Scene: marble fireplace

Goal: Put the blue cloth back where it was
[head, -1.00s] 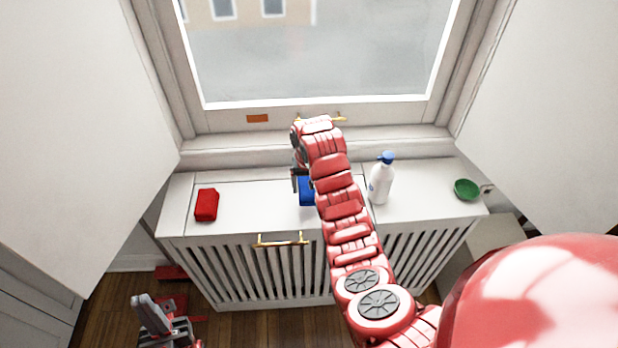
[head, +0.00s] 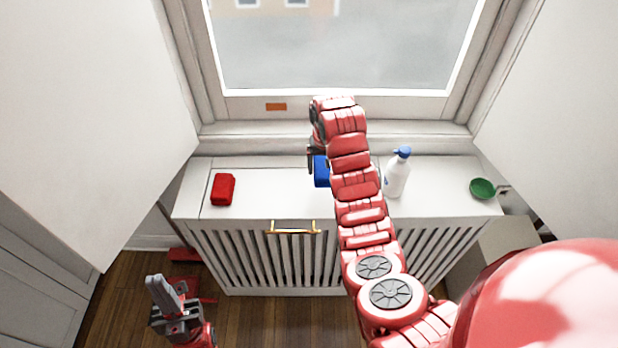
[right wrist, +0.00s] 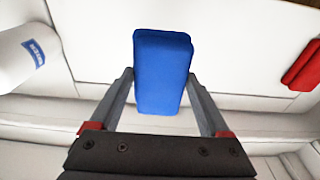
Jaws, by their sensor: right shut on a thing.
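The blue cloth (head: 321,172) is a folded block near the middle of the white radiator cover. My right arm hides part of it in the head view. In the right wrist view the blue cloth (right wrist: 162,72) sits between the two fingers of my right gripper (right wrist: 161,78), which is shut on it. My right gripper (head: 312,158) also shows partly in the head view, behind the arm. Whether the cloth touches the top or hangs just above it, I cannot tell. My left gripper (head: 168,288) is low at the left over the floor, with nothing visible in it.
On the radiator cover (head: 270,185) are a red cloth (head: 223,189) at the left, a white bottle with a blue cap (head: 397,174) right of my arm, and a green bowl (head: 483,188) at the right end. The top is clear between the red and blue cloths. A window stands behind.

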